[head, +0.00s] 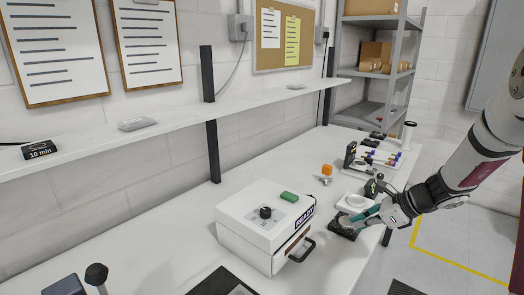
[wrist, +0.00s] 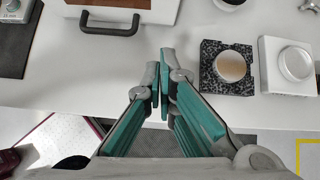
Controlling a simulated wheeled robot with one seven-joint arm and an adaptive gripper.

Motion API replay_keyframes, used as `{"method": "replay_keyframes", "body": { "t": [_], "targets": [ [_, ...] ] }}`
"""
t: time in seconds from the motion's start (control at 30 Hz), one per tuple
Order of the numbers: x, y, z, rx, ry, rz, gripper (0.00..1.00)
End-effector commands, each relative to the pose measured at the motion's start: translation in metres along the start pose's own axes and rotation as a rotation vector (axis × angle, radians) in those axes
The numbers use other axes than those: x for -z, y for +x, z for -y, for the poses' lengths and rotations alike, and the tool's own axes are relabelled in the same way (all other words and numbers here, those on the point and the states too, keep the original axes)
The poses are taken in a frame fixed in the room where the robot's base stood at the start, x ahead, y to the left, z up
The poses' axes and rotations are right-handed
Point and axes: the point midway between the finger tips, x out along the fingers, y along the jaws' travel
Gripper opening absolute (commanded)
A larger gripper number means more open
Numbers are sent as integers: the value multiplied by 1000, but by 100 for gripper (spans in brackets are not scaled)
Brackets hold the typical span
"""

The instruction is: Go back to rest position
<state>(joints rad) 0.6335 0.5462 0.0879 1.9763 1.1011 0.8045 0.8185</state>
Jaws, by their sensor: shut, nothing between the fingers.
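My gripper (head: 350,221) reaches in from the right in the head view, over the front edge of the bench. Its teal fingers also show in the wrist view (wrist: 160,68), with the tips together and nothing between them. A black speckled square block (wrist: 210,85) with a round beige disc (wrist: 230,67) on it lies just right of the fingertips in the wrist view, apart from them. In the head view the block (head: 343,235) is partly hidden by my fingers.
A white box (head: 245,248) with a knob, a green block on top and a black handle (wrist: 108,25) stands left of my gripper. A white square piece (wrist: 287,65) with a round top lies beyond the speckled block. A shelf (head: 180,112) runs along the wall.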

Motion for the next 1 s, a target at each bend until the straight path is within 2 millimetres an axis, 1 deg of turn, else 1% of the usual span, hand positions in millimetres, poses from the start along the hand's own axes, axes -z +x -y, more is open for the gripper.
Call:
{"method": "replay_keyframes", "body": {
  "t": [0.03, 0.17, 0.2, 0.27, 0.3, 0.43, 0.57, 0.6, 0.7, 0.8, 0.9, 1.0],
  "targets": [
    [-16, -7, -10, -10, -80, -13, 0],
    [-53, -29, -49, -58, -351, -66, 0],
    [-63, -37, -63, -74, -441, -84, 0],
    [-77, -48, -84, -98, -577, -111, 0],
    [-84, -56, -97, -114, -667, -128, 0],
    [-103, -81, -140, -163, -953, -187, 0],
    [-112, -108, -182, -209, -1231, -247, 0],
    [-113, -115, -194, -224, -1315, -265, 0],
    [-114, -136, -221, -254, -1523, -316, 0],
    [-110, -155, -246, -285, -1726, -369, 0],
    [-102, -174, -267, -313, -1918, -427, 0],
    [-93, -190, -282, -336, -2081, -482, 0]
  ]
}}
